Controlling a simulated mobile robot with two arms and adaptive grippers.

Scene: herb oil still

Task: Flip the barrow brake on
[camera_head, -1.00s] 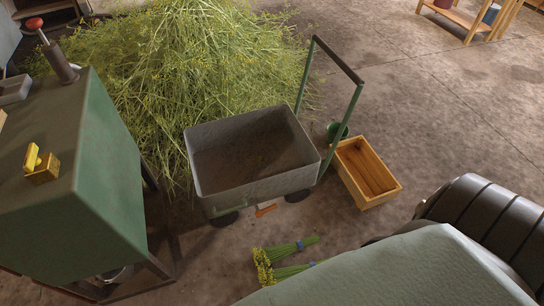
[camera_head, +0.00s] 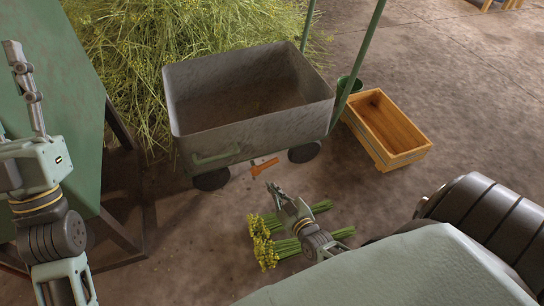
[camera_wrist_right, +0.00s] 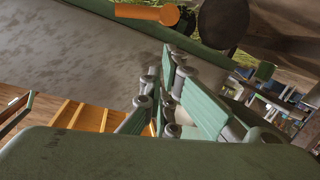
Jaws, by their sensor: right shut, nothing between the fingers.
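The barrow (camera_head: 245,120) is a grey tub on dark wheels, standing in the middle of the head view. Its brake lever (camera_head: 264,167), orange with a pale part beside it, sits low on the near side between the wheels. In the right wrist view an orange lever (camera_wrist_right: 147,13) shows at the top edge. My right gripper (camera_head: 274,188) is shut and empty, just below and apart from the lever, above the floor. My left gripper (camera_head: 20,85) is at the left edge over the green cabinet, away from the barrow; its finger gap is unclear.
Bundles of yellow-flowered herbs (camera_head: 285,240) lie on the floor under my right gripper. A wooden crate (camera_head: 390,130) stands right of the barrow. A big herb heap (camera_head: 130,60) lies behind it. The green cabinet (camera_head: 75,100) stands at left.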

